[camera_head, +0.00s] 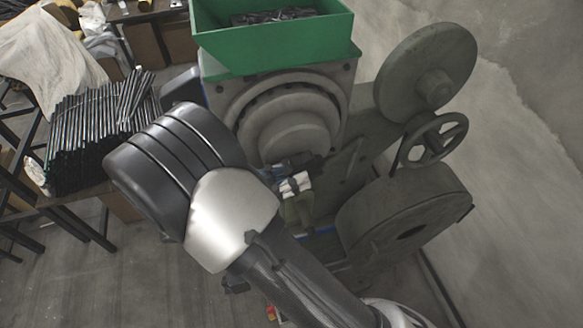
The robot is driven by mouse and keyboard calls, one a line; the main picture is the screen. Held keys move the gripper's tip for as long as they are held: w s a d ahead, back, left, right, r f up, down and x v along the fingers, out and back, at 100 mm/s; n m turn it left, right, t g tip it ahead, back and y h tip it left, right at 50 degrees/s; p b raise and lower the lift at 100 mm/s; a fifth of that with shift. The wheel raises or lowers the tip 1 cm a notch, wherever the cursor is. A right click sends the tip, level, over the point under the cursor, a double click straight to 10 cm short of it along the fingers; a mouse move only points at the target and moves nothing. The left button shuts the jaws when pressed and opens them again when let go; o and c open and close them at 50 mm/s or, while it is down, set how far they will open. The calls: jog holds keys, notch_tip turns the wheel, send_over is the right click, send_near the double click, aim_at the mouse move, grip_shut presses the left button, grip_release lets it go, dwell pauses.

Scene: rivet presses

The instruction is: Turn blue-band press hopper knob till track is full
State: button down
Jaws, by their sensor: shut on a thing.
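The press (290,85) stands in the middle of the camera_head view, a heavy grey-green machine with a round front. Its green hopper (270,46) is on top and holds a heap of small dark pieces. A little blue shows low on the press (325,229). Small dark and pale parts (296,184) sit at the working point below the round front. I cannot make out the knob or the rivet track. My arm crosses the front of the press from the lower right, and its large joint hides part of the left side. I cannot make out my gripper.
A flywheel (425,70), a spoked handwheel (433,141) and a large wheel housing (405,222) stand at the press's right. A bundle of dark rods (95,125) lies on a bench at left, by white cloth (50,60). The floor at right is clear.

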dwell(0.3)
jog(key=c, duration=1.8)
grip_release()
jog(key=shift+o, duration=0.2)
jog(key=shift+f+y+b, duration=0.2)
jog(key=shift+y+b, duration=0.2)
jog(key=shift+b, duration=1.15)
jog(key=b, duration=0.4)
jog(key=shift+a+y, duration=0.1)
jog(key=shift+y, duration=0.3)
